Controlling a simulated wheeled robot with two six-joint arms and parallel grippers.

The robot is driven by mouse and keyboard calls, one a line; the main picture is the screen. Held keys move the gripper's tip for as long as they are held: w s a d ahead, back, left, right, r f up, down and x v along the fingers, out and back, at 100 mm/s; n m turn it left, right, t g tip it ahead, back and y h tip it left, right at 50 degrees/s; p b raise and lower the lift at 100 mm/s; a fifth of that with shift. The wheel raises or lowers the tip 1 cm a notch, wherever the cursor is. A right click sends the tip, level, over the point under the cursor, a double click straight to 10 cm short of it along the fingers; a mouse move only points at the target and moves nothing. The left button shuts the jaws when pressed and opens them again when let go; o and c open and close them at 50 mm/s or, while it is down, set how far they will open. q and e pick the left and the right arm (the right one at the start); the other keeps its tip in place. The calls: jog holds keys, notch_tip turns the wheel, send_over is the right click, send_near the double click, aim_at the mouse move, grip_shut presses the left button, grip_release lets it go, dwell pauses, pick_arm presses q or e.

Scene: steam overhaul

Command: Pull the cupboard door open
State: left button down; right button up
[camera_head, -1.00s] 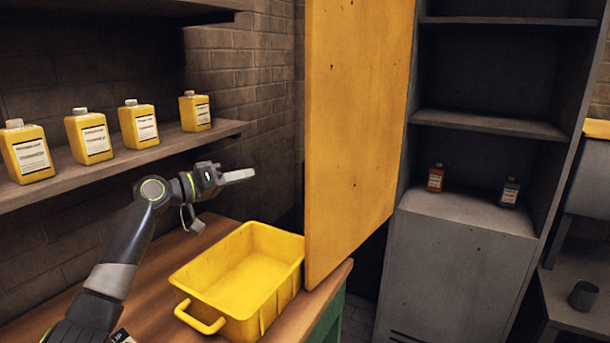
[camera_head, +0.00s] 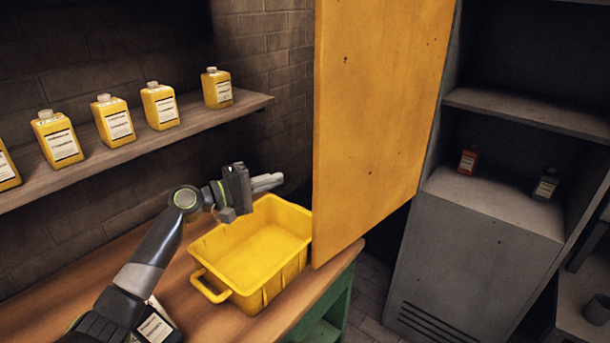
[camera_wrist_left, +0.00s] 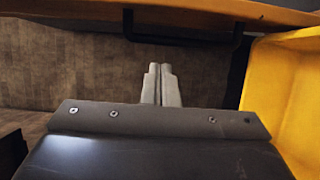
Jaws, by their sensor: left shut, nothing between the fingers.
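The yellow cupboard door (camera_head: 375,130) stands swung out wide from the grey cupboard (camera_head: 475,230), whose shelves are exposed. In the left wrist view the yellow door (camera_wrist_left: 220,10) runs along the top, with a dark bar handle (camera_wrist_left: 185,40) on it. My left gripper (camera_head: 268,182) is left of the door, above the back of the yellow bin, apart from the door. Its fingers are together and empty; they also show in the wrist view (camera_wrist_left: 161,84), pointing toward the handle without touching it. My right gripper is not in view.
A yellow bin (camera_head: 210,290) sits on the wooden bench (camera_head: 150,245) under my left gripper. Several yellow bottles (camera_head: 115,122) stand on the wall shelf (camera_head: 170,140). A red bottle (camera_head: 467,160) and a dark bottle (camera_head: 545,185) stand in the cupboard. A labelled bottle (camera_head: 155,325) is beside my left arm.

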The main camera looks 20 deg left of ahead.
pick_arm(q)
jog(key=w+d+p, duration=0.2)
jog(key=d+p, duration=0.3)
jog(key=d, duration=0.2)
jog(key=shift+d, duration=0.25)
jog(key=shift+w, duration=0.1)
